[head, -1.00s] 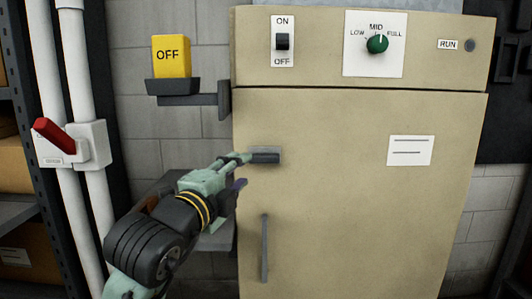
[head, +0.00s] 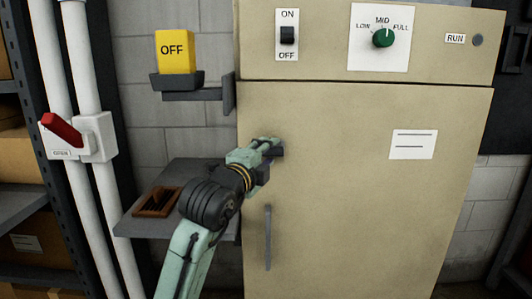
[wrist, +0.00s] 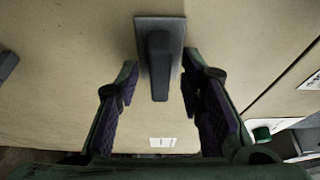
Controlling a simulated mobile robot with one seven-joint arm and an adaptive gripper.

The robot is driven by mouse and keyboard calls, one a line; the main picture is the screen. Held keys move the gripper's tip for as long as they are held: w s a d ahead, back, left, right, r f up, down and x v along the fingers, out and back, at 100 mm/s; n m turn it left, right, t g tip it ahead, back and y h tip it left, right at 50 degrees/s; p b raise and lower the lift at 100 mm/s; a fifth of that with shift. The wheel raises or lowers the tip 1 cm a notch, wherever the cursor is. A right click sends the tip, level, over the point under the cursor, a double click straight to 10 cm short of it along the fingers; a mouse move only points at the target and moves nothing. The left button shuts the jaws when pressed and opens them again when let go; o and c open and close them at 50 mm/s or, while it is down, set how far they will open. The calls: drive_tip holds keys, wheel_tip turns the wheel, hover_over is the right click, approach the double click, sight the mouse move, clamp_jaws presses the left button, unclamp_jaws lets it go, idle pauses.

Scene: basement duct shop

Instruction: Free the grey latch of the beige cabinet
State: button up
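The beige cabinet (head: 345,190) fills the right half of the head view, its door closed. Its grey latch (wrist: 159,65) shows in the wrist view as a dark lever on a rectangular plate. In the head view only the latch's right end (head: 278,153) shows; my gripper hides the rest. My gripper (wrist: 160,92) is open, with one purple-padded finger on each side of the lever. Gaps show between lever and fingers, so it is not clamped. A vertical grey handle (head: 268,238) is on the door below the latch.
A small grey shelf with a brown tray (head: 157,203) lies left of my arm. A yellow OFF block (head: 175,52) stands on a bracket beside the cabinet. A red lever (head: 62,129) is on white pipes at left. A switch (head: 287,36) and green knob (head: 383,38) are above the door.

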drive_tip(key=shift+c, duration=0.4)
clamp_jaws()
drive_tip(key=shift+f+n+b, duration=0.1)
drive_tip(key=shift+n+b, duration=0.2)
drive_tip(key=shift+b, duration=0.05)
drive_tip(key=shift+f+n+t+b, duration=0.2)
drive_tip(key=shift+n+t+b, duration=0.3)
drive_tip(key=shift+n+b, duration=0.4)
drive_tip(key=n+t+b, duration=0.1)
drive_tip(key=n, duration=0.1)
drive_tip(key=n+b, duration=0.1)
drive_tip(key=n, duration=0.2)
drive_tip(key=shift+d+t, duration=0.1)
drive_tip(key=shift+t, duration=0.3)
drive_tip(key=n+t+y, duration=0.1)
drive_tip(key=n, duration=0.2)
drive_tip(key=n+t+y+b, duration=0.1)
drive_tip(key=n, duration=0.3)
drive_tip(key=shift+d+y, duration=0.15)
drive_tip(key=shift+y, duration=0.25)
drive_tip(key=n+y, duration=0.2)
drive_tip(key=n, duration=0.2)
drive_tip(key=n+t+y, duration=0.1)
drive_tip(key=n+y, duration=0.1)
drive_tip(key=n, duration=0.2)
drive_tip(key=shift+p, duration=0.4)
